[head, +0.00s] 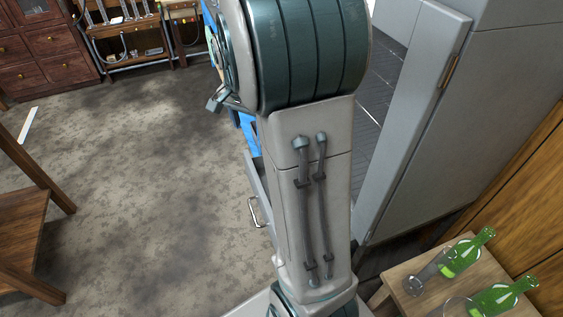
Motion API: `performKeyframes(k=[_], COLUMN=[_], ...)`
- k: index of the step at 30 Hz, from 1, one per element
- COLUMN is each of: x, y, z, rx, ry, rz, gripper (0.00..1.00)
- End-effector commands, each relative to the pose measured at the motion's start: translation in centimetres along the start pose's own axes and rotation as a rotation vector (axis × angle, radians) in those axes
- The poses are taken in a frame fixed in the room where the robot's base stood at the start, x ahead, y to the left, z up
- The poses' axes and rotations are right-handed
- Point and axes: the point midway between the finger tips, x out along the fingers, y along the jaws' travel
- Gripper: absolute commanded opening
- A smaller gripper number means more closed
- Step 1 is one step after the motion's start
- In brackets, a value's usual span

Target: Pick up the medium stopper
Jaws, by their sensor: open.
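I cannot make out the medium stopper in the head view. My arm fills the middle of the picture from top to bottom and hides what is behind it. My gripper does not show, so its place relative to the stopper cannot be told. A strip of blue shows behind the left edge of my arm, too covered to identify.
A small wooden table (406,300) at the lower right holds two green bottles (468,253) and clear glassware. A large grey cabinet (455,130) stands right of my arm. Wooden drawers (45,62) and a rack stand at the back left. The grey floor (150,180) is mostly clear.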

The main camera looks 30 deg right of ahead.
Motion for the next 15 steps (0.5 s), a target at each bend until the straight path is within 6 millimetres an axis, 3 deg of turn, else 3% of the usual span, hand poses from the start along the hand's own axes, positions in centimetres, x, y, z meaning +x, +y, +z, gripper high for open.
performKeyframes(k=[1, 9, 15], x=[3.9, 16.8, 25.3], y=[-0.4, -1.0, -0.5], z=[-1.6, -9.8, -14.3], rx=[0.081, 0.514, 0.761], ry=[0.005, 0.096, 0.195], rz=[0.03, 0.161, 0.236], gripper=[0.58, 0.58, 0.58])
